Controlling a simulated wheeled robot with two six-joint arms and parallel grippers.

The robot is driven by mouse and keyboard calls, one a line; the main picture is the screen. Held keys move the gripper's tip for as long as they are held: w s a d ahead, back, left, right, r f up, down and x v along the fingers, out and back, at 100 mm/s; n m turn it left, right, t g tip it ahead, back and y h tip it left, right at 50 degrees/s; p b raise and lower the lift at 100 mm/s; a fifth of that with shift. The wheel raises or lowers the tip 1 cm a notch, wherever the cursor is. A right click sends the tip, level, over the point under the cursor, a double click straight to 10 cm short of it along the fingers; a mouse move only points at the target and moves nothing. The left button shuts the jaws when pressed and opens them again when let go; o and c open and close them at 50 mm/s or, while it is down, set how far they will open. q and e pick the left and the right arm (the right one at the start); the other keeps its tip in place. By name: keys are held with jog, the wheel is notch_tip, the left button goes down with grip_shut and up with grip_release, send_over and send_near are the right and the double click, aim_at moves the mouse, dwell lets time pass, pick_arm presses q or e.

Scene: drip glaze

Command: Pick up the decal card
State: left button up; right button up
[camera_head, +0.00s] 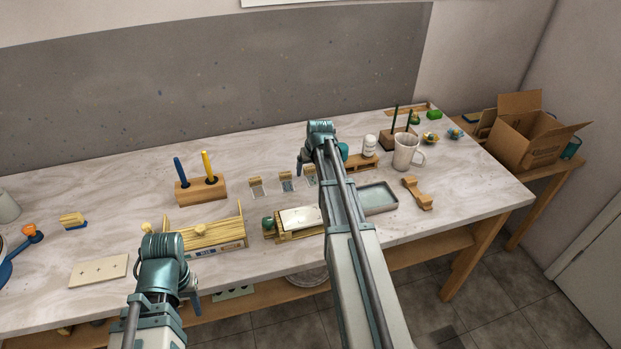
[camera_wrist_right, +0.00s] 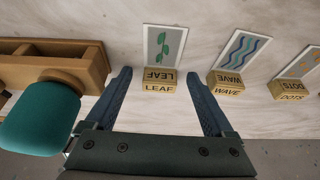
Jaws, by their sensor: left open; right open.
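Three decal cards stand in small wooden blocks marked LEAF, WAVE and DOTS. In the right wrist view the leaf card (camera_wrist_right: 163,47) is pale with green leaves, the wave card (camera_wrist_right: 238,54) has blue waves, and the dots card (camera_wrist_right: 303,62) is partly cut off. In the head view they form a row behind the shelf-like wooden rack (camera_head: 213,237). My right gripper (camera_wrist_right: 160,92) is open and empty, with the LEAF block between its fingertips in the picture; I cannot tell its height. My left gripper (camera_head: 192,298) is low at the table's front edge; its jaws are mostly hidden.
A teal-topped item (camera_wrist_right: 40,118) and a wooden stand (camera_wrist_right: 60,62) lie close to the right gripper. A brush block (camera_head: 202,190) stands left of the cards. A mug (camera_head: 405,152) and a grey tray (camera_head: 377,199) are to the right.

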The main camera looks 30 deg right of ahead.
aim_at(311, 176)
jog(key=shift+r, duration=0.1)
jog(key=shift+c, duration=0.3)
grip_shut()
notch_tip(311, 176, up, 10)
jog(key=p, duration=1)
